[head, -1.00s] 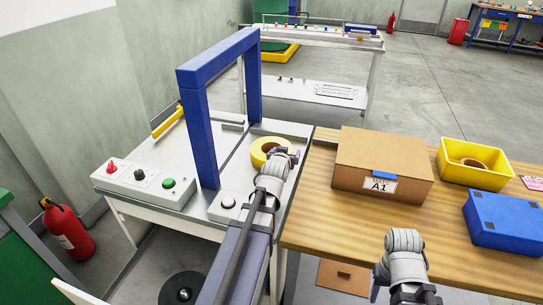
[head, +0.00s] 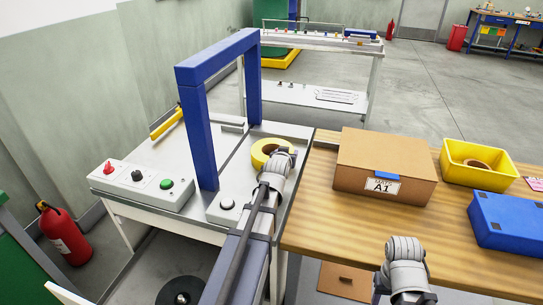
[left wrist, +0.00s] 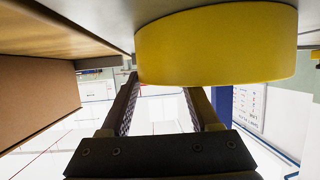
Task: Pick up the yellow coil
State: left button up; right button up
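The yellow coil (head: 258,150) is a thick ring lying flat on the white gantry table, near its right edge beside the wooden table. My left gripper (head: 284,160) is at the coil's near right side, and its wrist hides part of the ring. In the left wrist view the coil (left wrist: 215,45) shows large across the top. The two fingers of my left gripper (left wrist: 160,90) are apart with nothing between them, their tips close to the coil's edge; contact cannot be told. My right arm's end (head: 403,265) is over the wooden table's front edge; its fingers are mostly hidden.
The blue gantry frame (head: 203,130) stands left of the coil. A control box (head: 135,187) with buttons and a grey button (head: 227,204) are on the white table. A cardboard box (head: 385,155), a yellow bin (head: 452,172) and a blue case (head: 508,220) sit on the wooden table.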

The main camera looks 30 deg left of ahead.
pick_arm(q)
jog(key=shift+d, duration=0.1)
grip_shut()
dwell(0.3)
dwell(0.4)
notch_tip(320, 180, up, 10)
jog(key=p, duration=1)
